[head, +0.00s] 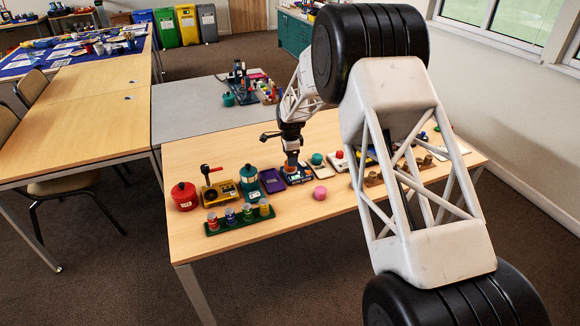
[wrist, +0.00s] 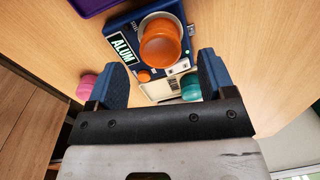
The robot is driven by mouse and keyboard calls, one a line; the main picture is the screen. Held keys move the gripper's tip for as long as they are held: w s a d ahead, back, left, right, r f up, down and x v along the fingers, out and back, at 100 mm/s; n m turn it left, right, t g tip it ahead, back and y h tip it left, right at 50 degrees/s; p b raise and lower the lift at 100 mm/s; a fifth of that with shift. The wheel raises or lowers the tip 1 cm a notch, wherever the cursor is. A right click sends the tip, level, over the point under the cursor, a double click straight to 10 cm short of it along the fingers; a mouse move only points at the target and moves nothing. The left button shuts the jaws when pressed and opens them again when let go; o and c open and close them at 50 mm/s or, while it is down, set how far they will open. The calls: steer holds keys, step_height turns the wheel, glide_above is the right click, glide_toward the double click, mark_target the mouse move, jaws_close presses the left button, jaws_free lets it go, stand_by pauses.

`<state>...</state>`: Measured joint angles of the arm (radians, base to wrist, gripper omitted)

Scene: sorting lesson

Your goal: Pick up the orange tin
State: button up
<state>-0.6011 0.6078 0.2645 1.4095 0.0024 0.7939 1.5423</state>
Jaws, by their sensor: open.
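The orange tin (wrist: 160,42) is a round orange object in the wrist view. It stands on a blue device (wrist: 121,27) with a plate reading "ALUM". My gripper (wrist: 162,68) is open, with its two blue fingertips apart and nothing held between them. The tin shows between and just beyond the fingertips, and I see no contact. In the head view my gripper (head: 291,162) is low over the blue device (head: 298,177) on the wooden table. There the tin is small and partly hidden by the gripper, so its outline is unclear.
A purple tray (head: 273,181) lies left of the device. A pink cylinder (head: 320,193) stands in front to the right, and a teal tin (head: 317,159) on a board to the right. A red tin (head: 184,197), yellow device (head: 219,194) and green rack (head: 239,226) stand further left.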

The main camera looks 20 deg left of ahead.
steer(key=shift+w+f, duration=0.2)
steer(key=shift+f, duration=2.2)
steer(key=c, duration=1)
steer(key=shift+c, duration=0.2)
steer(key=shift+r, duration=0.2)
steer(key=shift+r, duration=0.55)
steer(key=shift+s+d+r, duration=0.1)
steer(key=shift+s+r, duration=0.1)
steer(key=shift+r, duration=0.35)
steer(key=shift+s+d+r, duration=0.1)
steer(key=shift+s+r, duration=0.05)
steer(key=shift+r, duration=0.4)
steer(key=s+d+r, duration=0.1)
steer(key=s+d, duration=0.7)
steer(key=s, duration=0.4)
steer(key=shift+s+d+r, duration=0.15)
steer(key=shift+s+d, duration=0.05)
steer(key=shift+s, duration=0.1)
